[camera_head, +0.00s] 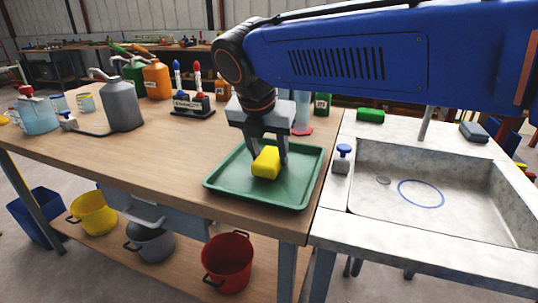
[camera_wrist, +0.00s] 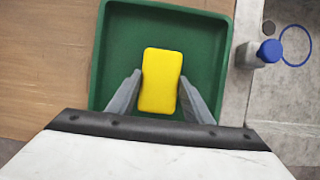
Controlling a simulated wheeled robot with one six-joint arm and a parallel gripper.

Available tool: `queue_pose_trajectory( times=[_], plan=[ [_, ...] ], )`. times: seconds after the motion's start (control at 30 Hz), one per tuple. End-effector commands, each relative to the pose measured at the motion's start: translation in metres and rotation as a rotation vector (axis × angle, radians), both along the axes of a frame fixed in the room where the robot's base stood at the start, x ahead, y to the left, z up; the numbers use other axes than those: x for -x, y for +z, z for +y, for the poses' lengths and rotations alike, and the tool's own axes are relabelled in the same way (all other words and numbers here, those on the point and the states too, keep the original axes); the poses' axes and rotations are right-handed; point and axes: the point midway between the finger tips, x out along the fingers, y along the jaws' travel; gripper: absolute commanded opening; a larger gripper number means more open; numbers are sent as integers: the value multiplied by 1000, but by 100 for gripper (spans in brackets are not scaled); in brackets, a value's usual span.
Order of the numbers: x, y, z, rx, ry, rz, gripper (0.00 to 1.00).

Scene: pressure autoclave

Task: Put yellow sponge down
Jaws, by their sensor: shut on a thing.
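The yellow sponge (camera_head: 266,162) is between the fingers of my gripper (camera_head: 268,150), over the green tray (camera_head: 302,196) on the wooden table. In the wrist view the sponge (camera_wrist: 161,80) lies lengthwise between the two grey fingertips of my gripper (camera_wrist: 160,92), with the green tray (camera_wrist: 205,20) around and beneath it. My gripper is shut on the sponge. I cannot tell whether the sponge touches the tray floor.
A metal sink (camera_head: 450,200) stands right of the table (camera_head: 130,150), with a blue-capped bottle (camera_head: 342,160) on its near-left rim. A bottle rack (camera_head: 193,104), a grey jug (camera_head: 122,108) and an orange container (camera_head: 157,80) stand behind and left. Bare table lies left of the tray.

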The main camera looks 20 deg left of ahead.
Motion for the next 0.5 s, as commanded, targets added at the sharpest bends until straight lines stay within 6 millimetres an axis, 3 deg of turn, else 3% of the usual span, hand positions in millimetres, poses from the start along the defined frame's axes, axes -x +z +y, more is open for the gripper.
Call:
queue_pose_trajectory(
  times=[0.43, 0.47, 0.5],
  plan=[
    [0, -9, 0, 0, -1, 0, 25],
    [0, -8, 0, -1, -1, 0, 53],
    [0, -8, 0, -1, -1, 0, 63]
  ],
)
